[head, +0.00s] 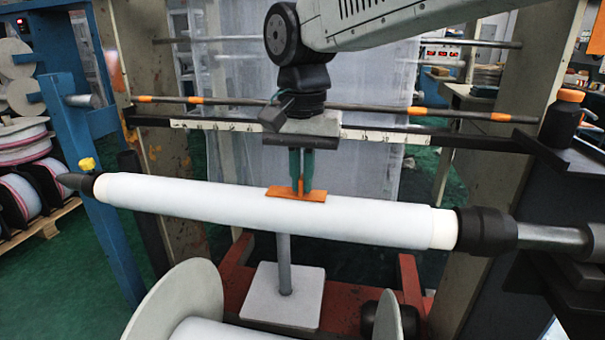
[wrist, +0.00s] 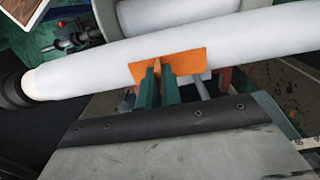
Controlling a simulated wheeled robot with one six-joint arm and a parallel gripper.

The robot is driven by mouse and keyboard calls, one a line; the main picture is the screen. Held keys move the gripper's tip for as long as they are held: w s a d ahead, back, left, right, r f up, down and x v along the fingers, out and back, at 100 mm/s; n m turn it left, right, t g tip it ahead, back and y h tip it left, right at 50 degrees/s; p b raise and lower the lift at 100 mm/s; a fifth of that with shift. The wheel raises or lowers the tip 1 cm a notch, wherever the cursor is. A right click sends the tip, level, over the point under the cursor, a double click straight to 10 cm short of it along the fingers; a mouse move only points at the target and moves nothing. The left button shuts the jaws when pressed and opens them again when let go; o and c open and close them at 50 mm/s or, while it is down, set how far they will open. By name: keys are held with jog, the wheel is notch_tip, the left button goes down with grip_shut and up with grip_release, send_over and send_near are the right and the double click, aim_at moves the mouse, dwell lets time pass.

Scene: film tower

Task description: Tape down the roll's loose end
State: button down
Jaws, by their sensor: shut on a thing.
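The white roll (head: 370,222) lies level across the head view on a shaft between black end chucks. It also crosses the upper part of the wrist view (wrist: 90,72). An orange piece of tape with a raised tab (head: 312,196) lies against the top of the roll near its middle. My gripper (head: 301,188) points down with its green fingers shut on the tab. In the wrist view the orange piece (wrist: 187,66) looks flat against the roll, with my fingertips (wrist: 158,76) at its near edge. I cannot make out the roll's loose end.
A black chuck (head: 485,232) holds the roll's right end, and a blue post (head: 90,170) stands at the left. A rod with orange bands (head: 380,107) runs behind my gripper. A large spool (head: 185,305) stands in front, below the roll. A dark bottle (head: 563,122) stands at the right.

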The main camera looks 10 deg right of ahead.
jog(key=c, duration=1.5)
grip_release()
notch_tip(320, 180, up, 7)
jog(key=shift+r, duration=0.2)
jog(key=shift+n+t, duration=0.3)
jog(key=shift+n, duration=0.5)
jog(key=s+d+f, duration=0.1)
jog(key=s+d, duration=0.1)
jog(key=d, duration=0.2)
jog(key=s+d+f, duration=0.2)
jog(key=s+d, duration=0.1)
jog(key=d, duration=0.1)
jog(key=s+d+f, duration=0.1)
jog(key=s+d, duration=0.2)
jog(key=d, duration=0.1)
jog(key=shift+f, duration=0.35)
jog(key=s+d+f+n, duration=0.2)
jog(key=s+d+f, duration=0.6)
jog(key=s+f, duration=0.2)
jog(key=shift+s+f+t, duration=0.4)
jog(key=shift+s, duration=0.2)
